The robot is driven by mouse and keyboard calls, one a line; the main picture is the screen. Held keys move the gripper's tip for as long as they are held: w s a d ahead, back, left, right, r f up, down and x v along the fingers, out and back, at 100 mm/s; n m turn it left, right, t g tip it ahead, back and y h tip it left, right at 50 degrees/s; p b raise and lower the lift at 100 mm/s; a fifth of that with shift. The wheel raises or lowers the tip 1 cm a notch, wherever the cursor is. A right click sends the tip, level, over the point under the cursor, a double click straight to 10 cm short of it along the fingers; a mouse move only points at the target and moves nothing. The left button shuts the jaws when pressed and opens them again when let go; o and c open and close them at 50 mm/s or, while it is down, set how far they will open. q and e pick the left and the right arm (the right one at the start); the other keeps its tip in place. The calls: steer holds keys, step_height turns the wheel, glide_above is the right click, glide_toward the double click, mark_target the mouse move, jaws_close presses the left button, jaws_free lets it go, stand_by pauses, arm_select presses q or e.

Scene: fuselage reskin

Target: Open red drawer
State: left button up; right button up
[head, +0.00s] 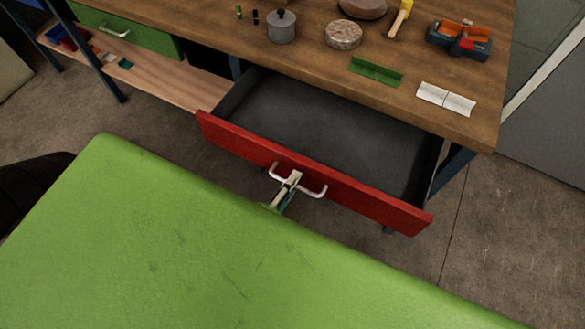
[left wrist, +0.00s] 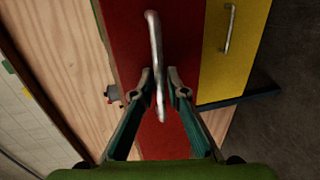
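The red drawer (head: 320,180) stands pulled well out from under the wooden bench, and its dark grey inside is empty. Its pale metal bar handle (head: 312,190) is on the front. My left gripper (head: 289,181) is at the middle of this handle in the head view. In the left wrist view the handle (left wrist: 155,40) runs between the two fingertips of my left gripper (left wrist: 160,80), which sit close on either side of it. The red front (left wrist: 185,50) fills the middle there. My right gripper is not in view.
A green drawer (head: 125,31) is at left. A yellow drawer (left wrist: 228,60) adjoins the red front.

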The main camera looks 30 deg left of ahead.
arm_select(q)
steer(key=v, duration=1.2)
stand_by(0.3)
steer(key=s+f+m+g+h, duration=0.15)
steer(key=f+m+g, duration=0.35)
steer(key=f, duration=0.9)
steer(key=s+f+m+g, duration=0.25)
steer(key=f+m, duration=0.55)
steer(key=f, duration=0.7)
steer(key=s+a+f+m+g+y, duration=0.1)
steer(key=s+a+f+m+g, duration=0.2)
steer(key=s+f, duration=0.3)
steer(key=s+a+f+m+g+y, duration=0.1)
steer(key=s+a+f+m+g, duration=0.3)
steer(key=s+f, duration=0.3)
step_height(320, 180, down, 2)
steer(key=shift+f, duration=0.15)
